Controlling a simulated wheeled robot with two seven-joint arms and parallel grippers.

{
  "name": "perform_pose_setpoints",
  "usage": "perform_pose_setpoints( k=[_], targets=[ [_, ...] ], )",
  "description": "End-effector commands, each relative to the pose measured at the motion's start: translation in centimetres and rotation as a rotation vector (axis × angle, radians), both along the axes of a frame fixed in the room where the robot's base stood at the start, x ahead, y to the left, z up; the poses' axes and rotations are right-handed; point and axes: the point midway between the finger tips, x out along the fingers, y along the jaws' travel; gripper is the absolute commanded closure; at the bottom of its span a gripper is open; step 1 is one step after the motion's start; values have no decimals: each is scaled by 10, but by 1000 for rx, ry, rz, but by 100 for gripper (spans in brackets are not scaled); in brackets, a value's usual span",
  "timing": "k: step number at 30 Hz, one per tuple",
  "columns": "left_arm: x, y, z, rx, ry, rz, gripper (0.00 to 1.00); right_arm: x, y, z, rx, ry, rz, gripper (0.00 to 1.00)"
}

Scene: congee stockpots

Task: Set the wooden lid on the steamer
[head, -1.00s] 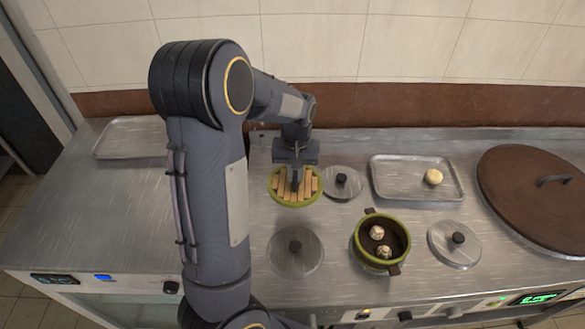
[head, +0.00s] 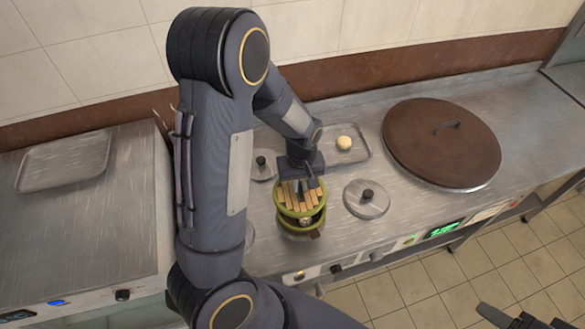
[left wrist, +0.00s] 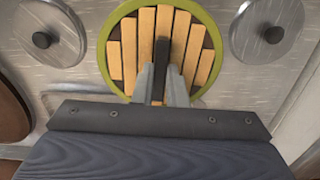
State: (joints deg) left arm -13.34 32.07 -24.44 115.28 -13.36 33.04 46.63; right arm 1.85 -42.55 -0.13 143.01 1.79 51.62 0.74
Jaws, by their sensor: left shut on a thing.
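The wooden lid (head: 292,201), pale slats inside a green rim, hangs from my left gripper (head: 303,184). In the left wrist view the gripper (left wrist: 160,85) is shut on the dark handle bar across the middle of the lid (left wrist: 115,55). The green steamer (head: 290,230) stands under the lid in the head view. A pale bun (head: 305,221) shows in the gap at its front; the rest of its inside is hidden. I cannot tell whether lid and steamer touch at the back. Part of my right gripper (head: 517,318) shows at the bottom right edge, cut off.
Metal pot lids with black knobs lie on the counter, one right of the steamer (head: 367,198) and one behind it (head: 262,166). A tray (head: 362,153) with a round bun (head: 344,143) is behind. A large brown lid (head: 440,150) lies at right. An empty tray (head: 62,162) is at left.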

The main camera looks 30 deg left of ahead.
Motion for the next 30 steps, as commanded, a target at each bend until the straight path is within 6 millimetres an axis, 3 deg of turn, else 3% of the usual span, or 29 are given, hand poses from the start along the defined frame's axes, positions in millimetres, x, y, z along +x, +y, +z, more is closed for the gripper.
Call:
perform_pose_setpoints(
  k=[8, 21, 30],
  targets=[
    [-1, -3, -11, -1, -1, 8, 100, 0, 0, -6, 0, 1, 0, 45],
    [-1, -3, -54, -1, 0, 7, 100, 0, 0, -40, 0, 1, 0, 45],
    [-1, -3, -59, -1, -1, 6, 100, 0, 0, -43, 0, 0, 0, 45]
  ],
)
